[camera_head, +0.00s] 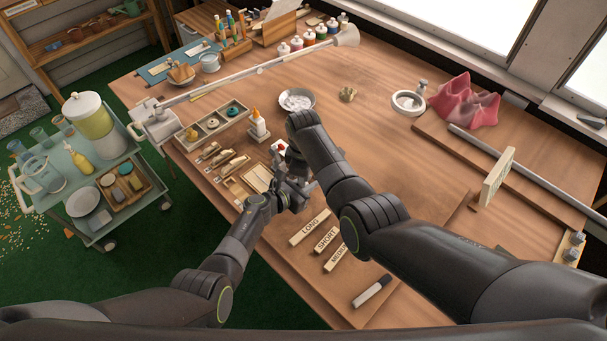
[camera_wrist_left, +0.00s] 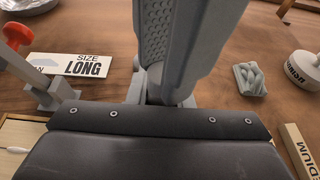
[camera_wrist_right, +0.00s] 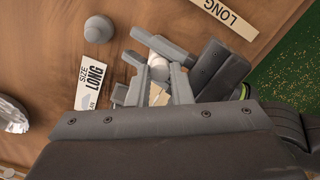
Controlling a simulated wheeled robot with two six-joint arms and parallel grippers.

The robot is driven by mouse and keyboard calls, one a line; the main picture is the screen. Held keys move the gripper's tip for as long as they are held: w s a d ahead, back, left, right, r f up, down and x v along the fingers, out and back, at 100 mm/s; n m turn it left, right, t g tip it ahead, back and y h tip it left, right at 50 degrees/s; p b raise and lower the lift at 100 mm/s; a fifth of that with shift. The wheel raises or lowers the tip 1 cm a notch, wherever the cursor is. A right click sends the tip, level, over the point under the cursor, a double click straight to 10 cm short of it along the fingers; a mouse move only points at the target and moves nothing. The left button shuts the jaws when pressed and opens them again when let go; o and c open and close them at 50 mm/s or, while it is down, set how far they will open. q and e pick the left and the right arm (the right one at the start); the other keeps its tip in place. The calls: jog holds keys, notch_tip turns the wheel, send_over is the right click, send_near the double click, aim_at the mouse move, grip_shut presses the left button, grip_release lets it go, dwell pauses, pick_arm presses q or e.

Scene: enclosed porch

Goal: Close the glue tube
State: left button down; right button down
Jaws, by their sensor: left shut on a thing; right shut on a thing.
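My left gripper (camera_head: 292,188) and right gripper (camera_head: 284,160) are close together above the table's left side. In the right wrist view, my right gripper's fingers (camera_wrist_right: 160,85) close around a small pale piece (camera_wrist_right: 158,96), which I take for part of the glue tube. A white rounded end (camera_wrist_right: 158,63) shows between the two grippers. The left gripper reaches in from the right there, shut; what it holds is mostly hidden.
A "SIZE LONG" card (camera_wrist_left: 85,66) lies close by. A white bottle with an orange tip (camera_head: 258,126) stands near a metal bowl (camera_head: 297,100). Label blocks (camera_head: 310,227) lie in front of the grippers. A sectioned tray (camera_head: 216,124) is left.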

jog(key=c, duration=1.3)
grip_release()
jog(key=shift+a, duration=0.1)
notch_tip(320, 180, up, 4)
jog(key=shift+a+f, duration=0.1)
jog(key=shift+f, duration=0.1)
jog(key=shift+r, duration=0.5)
jog(key=shift+c, duration=0.4)
jog(key=n, duration=0.2)
jog(key=r+n, duration=0.1)
jog(key=n, duration=0.2)
jog(key=shift+r+n, duration=0.25)
jog(key=shift+n, duration=0.15)
jog(key=n, duration=0.2)
jog(key=r+n, duration=0.1)
jog(key=n, duration=0.3)
jog(key=shift+d+r, duration=0.2)
jog(key=shift+r, duration=0.1)
